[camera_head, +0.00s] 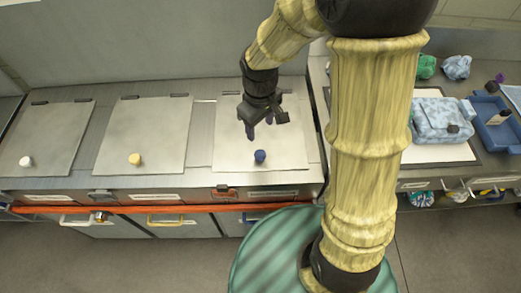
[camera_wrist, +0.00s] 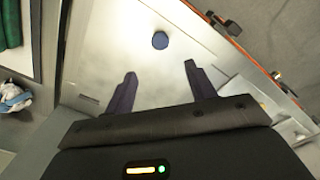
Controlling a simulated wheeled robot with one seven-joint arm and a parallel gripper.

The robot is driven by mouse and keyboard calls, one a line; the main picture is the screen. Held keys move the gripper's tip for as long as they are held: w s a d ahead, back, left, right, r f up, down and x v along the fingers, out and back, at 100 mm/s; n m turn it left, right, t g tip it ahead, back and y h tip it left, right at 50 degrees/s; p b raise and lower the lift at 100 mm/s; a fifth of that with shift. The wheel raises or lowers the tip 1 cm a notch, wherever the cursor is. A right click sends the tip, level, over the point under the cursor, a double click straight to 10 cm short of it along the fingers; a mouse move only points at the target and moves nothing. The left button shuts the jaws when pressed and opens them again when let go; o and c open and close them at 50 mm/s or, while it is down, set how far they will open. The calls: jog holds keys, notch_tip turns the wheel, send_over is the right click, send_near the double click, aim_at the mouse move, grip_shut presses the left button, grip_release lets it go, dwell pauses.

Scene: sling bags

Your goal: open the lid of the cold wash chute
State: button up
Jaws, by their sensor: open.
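Three flat, closed lids lie in a row on the metal counter in the head view. The right lid (camera_head: 285,150) has a blue knob (camera_head: 260,156) near its front edge; the label below it is too small to read. The middle lid (camera_head: 150,125) has a yellow knob (camera_head: 135,159), and the left lid (camera_head: 50,130) a white one (camera_head: 26,161). My gripper (camera_head: 261,129) is open and empty above the right lid, behind the blue knob. In the wrist view the blue knob (camera_wrist: 160,40) shows beyond and between my open fingertips (camera_wrist: 160,70), apart from them.
An orange rail (camera_head: 150,209) runs along the counter's front, with drawer handles below. At right, a blue patterned sling bag (camera_head: 440,119) lies on a board beside a blue tray (camera_head: 494,125). Green and blue bundles sit behind.

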aim_at(260, 154)
notch_tip(260, 154, down, 14)
jog(key=shift+r, duration=0.2)
dwell(0.4)
grip_shut()
